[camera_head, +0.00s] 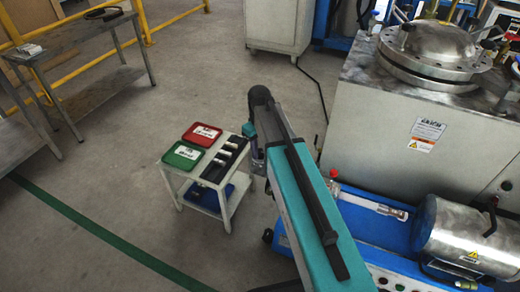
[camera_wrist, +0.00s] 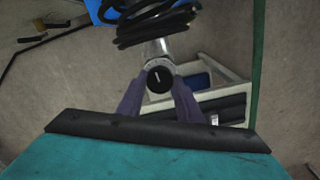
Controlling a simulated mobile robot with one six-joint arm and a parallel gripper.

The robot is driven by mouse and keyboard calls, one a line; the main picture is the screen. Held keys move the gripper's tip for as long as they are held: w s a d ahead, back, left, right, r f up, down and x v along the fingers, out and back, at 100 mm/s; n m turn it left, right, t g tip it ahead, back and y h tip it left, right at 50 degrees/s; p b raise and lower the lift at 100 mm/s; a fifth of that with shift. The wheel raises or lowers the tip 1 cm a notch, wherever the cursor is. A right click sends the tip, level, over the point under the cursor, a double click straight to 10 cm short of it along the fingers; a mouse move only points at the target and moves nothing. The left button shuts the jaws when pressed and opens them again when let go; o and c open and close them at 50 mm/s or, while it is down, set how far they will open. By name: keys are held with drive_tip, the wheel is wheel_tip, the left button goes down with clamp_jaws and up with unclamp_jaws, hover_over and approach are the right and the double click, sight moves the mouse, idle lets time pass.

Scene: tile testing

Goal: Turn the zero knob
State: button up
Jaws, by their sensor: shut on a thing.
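The zero knob (camera_wrist: 159,79) is a round black knob with a white line, in the centre of the wrist view. It sits at the end of a silver metal cylinder (camera_wrist: 154,49). My gripper (camera_wrist: 159,85) has its two purple fingers on either side of the knob and is shut on it. In the head view my teal arm reaches out beside a small white table, and the gripper and knob cannot be made out there.
A coiled black cable (camera_wrist: 150,20) lies just beyond the cylinder. The small table (camera_head: 225,212) carries a red tray (camera_head: 201,128) and a green tray (camera_head: 172,157). A large grey machine (camera_head: 370,120) stands at right. Open floor lies left of the table.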

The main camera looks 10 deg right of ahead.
drive_tip(key=shift+r+p, duration=0.15)
drive_tip(key=shift+p, duration=0.6)
drive_tip(key=shift+m+p, duration=0.3)
drive_tip(key=shift+p, duration=0.05)
drive_tip(key=o, duration=1)
drive_tip(key=shift+o, duration=0.2)
wheel_tip(320, 180, up, 14)
drive_tip(key=p, duration=0.3)
drive_tip(key=shift+f+p, duration=0.25)
drive_tip(key=shift+p, duration=0.05)
drive_tip(key=shift+a, duration=0.1)
drive_tip(key=shift+r, duration=0.1)
